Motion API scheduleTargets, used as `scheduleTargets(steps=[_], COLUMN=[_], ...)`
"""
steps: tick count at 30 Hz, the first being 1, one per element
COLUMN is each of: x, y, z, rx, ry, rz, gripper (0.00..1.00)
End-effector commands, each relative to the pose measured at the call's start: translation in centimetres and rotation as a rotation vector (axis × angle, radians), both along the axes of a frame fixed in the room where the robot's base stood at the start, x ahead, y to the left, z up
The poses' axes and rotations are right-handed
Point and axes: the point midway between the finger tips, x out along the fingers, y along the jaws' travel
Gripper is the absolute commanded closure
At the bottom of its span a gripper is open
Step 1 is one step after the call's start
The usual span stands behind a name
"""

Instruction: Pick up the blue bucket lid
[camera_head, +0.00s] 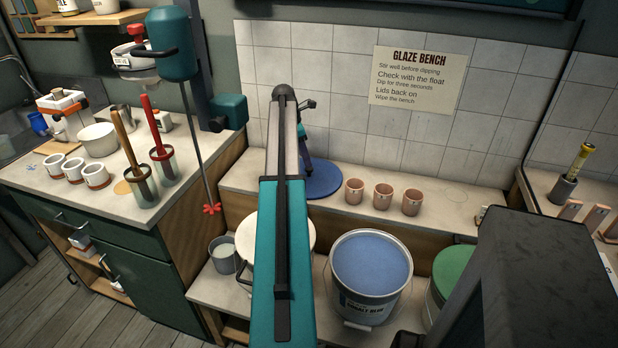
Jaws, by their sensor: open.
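The blue bucket lid (325,182) is a flat blue disc lying on the raised ledge against the tiled wall. My teal and black arm hides its left part. The end of my arm points down over the lid, and my gripper (306,170) is small and partly hidden at the lid's upper left edge. It is open; whether it touches the lid I cannot tell. An uncovered bucket (366,305) of blue glaze stands below and in front of the ledge.
Several terracotta cups, including one nearest the lid (354,192), stand right of it. A pale round-topped bucket is partly behind my arm. A green-topped bucket (437,300) stands at right. A hanging mixer (172,50) is left, beside a counter with pots.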

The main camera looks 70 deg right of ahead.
Motion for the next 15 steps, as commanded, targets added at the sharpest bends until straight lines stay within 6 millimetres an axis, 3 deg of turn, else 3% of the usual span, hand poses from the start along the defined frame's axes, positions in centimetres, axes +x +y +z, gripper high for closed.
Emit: scheduleTargets(steps=[8, 15], x=[-0.1, -0.6], y=[-0.1, -0.5], z=[-0.4, -2.4], rx=[0.000, 0.001], ry=[0.000, 0.001], rz=[0.001, 0.001], gripper=[0.52, 0.52])
